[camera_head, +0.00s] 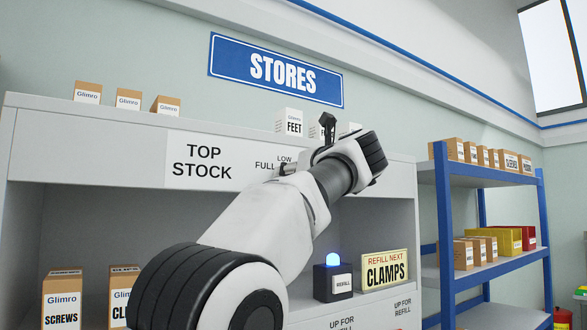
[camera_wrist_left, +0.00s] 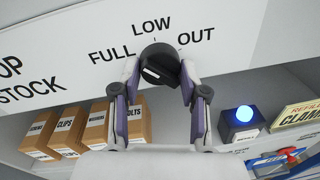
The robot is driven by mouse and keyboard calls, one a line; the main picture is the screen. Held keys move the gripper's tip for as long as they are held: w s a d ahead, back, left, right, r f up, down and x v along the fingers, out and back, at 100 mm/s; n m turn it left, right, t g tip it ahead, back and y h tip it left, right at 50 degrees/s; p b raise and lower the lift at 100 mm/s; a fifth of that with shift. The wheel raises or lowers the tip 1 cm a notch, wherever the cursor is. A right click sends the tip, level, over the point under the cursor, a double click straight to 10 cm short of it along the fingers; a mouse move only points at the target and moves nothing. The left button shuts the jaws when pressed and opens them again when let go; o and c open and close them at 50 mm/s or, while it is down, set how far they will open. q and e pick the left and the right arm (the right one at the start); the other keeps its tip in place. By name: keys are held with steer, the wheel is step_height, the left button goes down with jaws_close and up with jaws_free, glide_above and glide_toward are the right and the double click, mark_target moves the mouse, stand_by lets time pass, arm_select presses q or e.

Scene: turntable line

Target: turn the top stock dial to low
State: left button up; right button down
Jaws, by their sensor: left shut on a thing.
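The top stock dial (camera_wrist_left: 160,60) is a round black knob on the white label panel in the left wrist view. FULL is printed to its left, LOW above it and OUT to its right. A pale mark shows on the knob's lower left part; which word it points at I cannot tell for sure. My left gripper (camera_wrist_left: 160,76) is shut on the dial, one finger on each side. In the head view my left arm hides the dial, the OUT label and most of the gripper. My right gripper is in neither view.
Below the panel are open bays with small cartons (camera_wrist_left: 98,127), a black refill box with a lit blue lamp (camera_head: 333,282) and a CLAMPS sign (camera_head: 385,270). Small boxes (camera_head: 128,100) stand on top. A blue-framed rack (camera_head: 447,225) is at the right.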

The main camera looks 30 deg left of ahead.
arm_select(q)
steer(key=shift+r+m+g+p, duration=0.2)
steer(key=shift+m+g+p, duration=0.05)
steer(key=shift+m+p, duration=1.6)
steer(key=shift+r+m+g+p, duration=0.25)
steer(key=shift+m+p, duration=1.3)
steer(key=shift+m, duration=0.6)
steer(key=shift+f, duration=0.1)
steer(key=o, duration=1.1)
steer(key=shift+c, duration=0.2)
steer(key=shift+o, duration=0.4)
steer(key=shift+a+f, duration=0.2)
steer(key=shift+a, duration=0.05)
steer(key=shift+d, duration=0.1)
steer(key=f+v, duration=0.1)
steer(key=v, duration=1)
steer(key=shift+s+d+r, duration=0.15)
steer(key=shift+d+r, duration=0.2)
steer(key=shift+r, duration=0.15)
